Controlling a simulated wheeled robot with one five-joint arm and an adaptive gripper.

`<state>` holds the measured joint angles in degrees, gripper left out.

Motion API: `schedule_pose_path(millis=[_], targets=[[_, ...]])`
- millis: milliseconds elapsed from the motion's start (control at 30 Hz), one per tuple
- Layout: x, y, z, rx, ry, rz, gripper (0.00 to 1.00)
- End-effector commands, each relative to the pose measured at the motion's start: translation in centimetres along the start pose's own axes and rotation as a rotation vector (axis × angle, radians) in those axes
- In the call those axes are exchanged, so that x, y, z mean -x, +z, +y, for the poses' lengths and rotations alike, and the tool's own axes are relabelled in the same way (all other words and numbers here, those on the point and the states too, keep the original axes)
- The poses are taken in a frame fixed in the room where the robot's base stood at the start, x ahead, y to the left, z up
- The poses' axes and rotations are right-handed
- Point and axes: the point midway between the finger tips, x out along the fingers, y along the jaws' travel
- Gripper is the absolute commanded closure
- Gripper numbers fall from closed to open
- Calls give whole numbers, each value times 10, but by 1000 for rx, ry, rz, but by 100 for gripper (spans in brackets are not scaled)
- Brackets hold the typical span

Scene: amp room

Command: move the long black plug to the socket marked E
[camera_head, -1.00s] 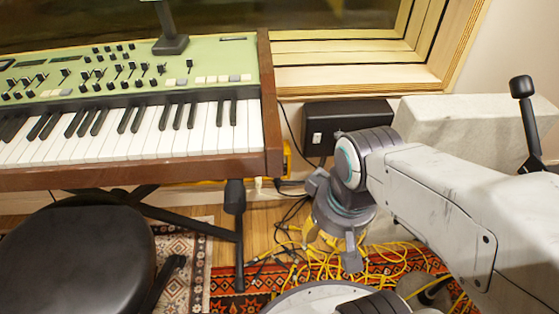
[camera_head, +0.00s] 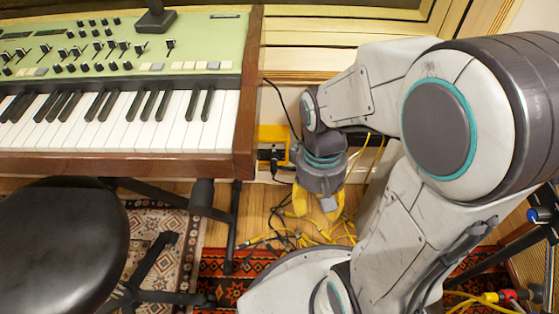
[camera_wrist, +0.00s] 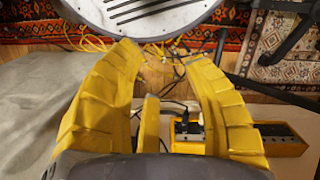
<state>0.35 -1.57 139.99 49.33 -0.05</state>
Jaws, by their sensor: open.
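A yellow socket box (camera_head: 272,137) stands low by the wall, just right of the keyboard's end. It also shows in the wrist view (camera_wrist: 281,147), partly behind a finger. A dark plug with a black cable (camera_head: 274,163) is at its front; I cannot tell whether it is the long black plug. The letters, including E, are not readable. My gripper (camera_head: 315,207) is open, its yellow fingers pointing down, right of the box. The fingers look empty in the wrist view (camera_wrist: 159,53).
A keyboard (camera_head: 120,120) on a black stand and a black round stool (camera_head: 62,235) fill the left. Yellow and black cables (camera_head: 290,236) lie tangled on the wooden floor and red rug (camera_head: 215,275) below my gripper. A wooden window frame (camera_head: 300,60) is behind.

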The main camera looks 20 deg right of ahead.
Motion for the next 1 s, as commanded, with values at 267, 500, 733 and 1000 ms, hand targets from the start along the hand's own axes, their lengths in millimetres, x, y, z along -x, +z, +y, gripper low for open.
schedule_pose_path(millis=[267, 500, 733, 1000], targets=[[-52, -27, 1, -13, 0, -131, 54], [-114, -63, 2, -36, 1, -170, 54], [-187, -119, 2, -80, 1, -74, 54], [-238, -224, 4, -165, -21, 276, 54]])
